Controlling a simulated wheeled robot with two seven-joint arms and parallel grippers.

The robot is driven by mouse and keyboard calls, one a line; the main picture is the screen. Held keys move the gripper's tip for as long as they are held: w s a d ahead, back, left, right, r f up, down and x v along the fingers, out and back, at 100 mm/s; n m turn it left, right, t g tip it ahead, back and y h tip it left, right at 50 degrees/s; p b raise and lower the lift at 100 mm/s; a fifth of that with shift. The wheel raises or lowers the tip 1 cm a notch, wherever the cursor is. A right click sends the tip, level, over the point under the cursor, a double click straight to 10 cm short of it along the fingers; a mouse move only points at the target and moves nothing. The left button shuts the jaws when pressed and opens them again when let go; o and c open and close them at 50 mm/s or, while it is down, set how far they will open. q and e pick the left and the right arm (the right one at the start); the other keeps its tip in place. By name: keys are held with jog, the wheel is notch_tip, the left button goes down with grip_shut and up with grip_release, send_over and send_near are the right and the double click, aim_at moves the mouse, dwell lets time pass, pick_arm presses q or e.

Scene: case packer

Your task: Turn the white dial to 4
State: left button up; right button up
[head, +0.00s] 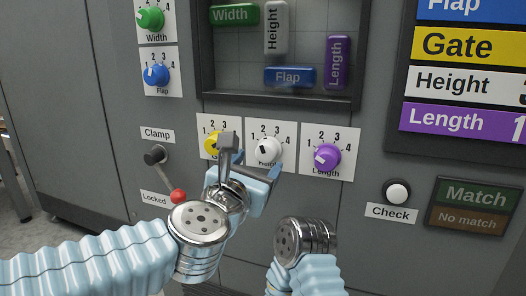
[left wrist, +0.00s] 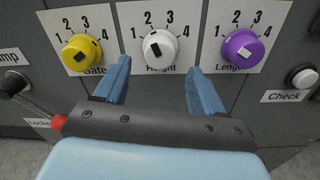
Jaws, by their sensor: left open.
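The white dial (head: 268,150) labelled Height sits on a white plate in the middle of the lower row, with numbers 1 to 4 around it. It also shows in the left wrist view (left wrist: 168,46), where its black mark leans up and left, roughly toward 2. My left gripper (head: 250,162) is just in front of and below the dial. In the left wrist view its blue fingers (left wrist: 157,76) are apart, one on each side below the dial, with nothing between them. Contact with the dial cannot be seen. My right gripper is not in view.
A yellow Gate dial (left wrist: 81,54) is close left and a purple Length dial (left wrist: 241,50) close right. A clamp lever with a red knob (head: 178,196) is at lower left. A Check button (head: 397,193) and a Match panel (head: 472,206) are at right. Coloured blocks sit in the recess above.

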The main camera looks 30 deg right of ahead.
aim_at(264, 155)
pick_arm(q)
jog(key=p+x, duration=0.1)
jog(key=x, duration=0.4)
jog(key=shift+w+d, duration=0.15)
jog(key=shift+w, duration=0.05)
jog(key=c, duration=1)
